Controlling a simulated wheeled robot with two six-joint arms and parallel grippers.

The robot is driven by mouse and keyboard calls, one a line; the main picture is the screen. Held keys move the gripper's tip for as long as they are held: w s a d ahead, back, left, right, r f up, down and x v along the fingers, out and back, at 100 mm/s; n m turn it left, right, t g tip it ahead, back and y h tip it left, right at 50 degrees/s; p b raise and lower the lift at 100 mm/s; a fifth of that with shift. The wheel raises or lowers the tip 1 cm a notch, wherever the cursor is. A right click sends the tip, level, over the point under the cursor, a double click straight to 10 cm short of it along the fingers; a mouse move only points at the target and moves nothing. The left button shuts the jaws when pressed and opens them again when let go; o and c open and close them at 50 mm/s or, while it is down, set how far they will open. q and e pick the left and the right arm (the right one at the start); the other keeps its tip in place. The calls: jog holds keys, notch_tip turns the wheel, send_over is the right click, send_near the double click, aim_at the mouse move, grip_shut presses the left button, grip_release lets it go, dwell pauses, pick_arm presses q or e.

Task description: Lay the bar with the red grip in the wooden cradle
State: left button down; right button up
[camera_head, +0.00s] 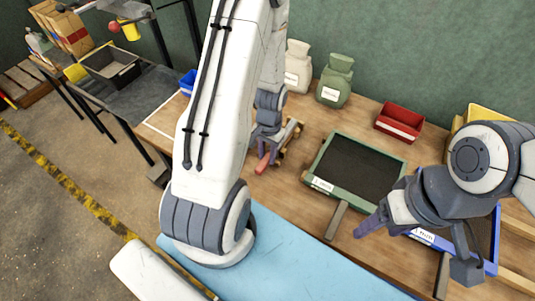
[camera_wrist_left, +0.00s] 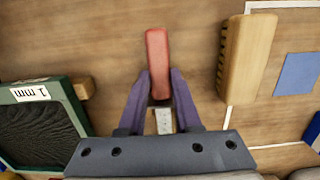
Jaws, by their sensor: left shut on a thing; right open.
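The bar's red grip (camera_wrist_left: 157,62) points away from my left gripper (camera_wrist_left: 160,88) in the left wrist view. In the head view the red grip (camera_head: 262,163) hangs low over the table beside the left gripper (camera_head: 266,148). A wooden piece (camera_head: 292,136), partly hidden behind this gripper, looks like the cradle. I cannot tell whether the bar touches anything. My right gripper (camera_head: 411,254) is open at the right, near a blue tray (camera_head: 424,237).
A green-framed sieve (camera_head: 378,150) labelled 1 mm lies right of the left gripper. Two sacks (camera_head: 336,82) and a red bin (camera_head: 399,123) stand behind. A light blue mat (camera_head: 300,260) covers the front.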

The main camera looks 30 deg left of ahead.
pick_arm(q)
jog(key=shift+f, duration=0.2)
jog(key=c, duration=0.5)
grip_release()
jog(key=shift+r, duration=0.1)
jog(key=r, duration=0.7)
jog(key=w+r, duration=0.1)
jog(key=r, duration=0.2)
jog(key=shift+r, duration=0.15)
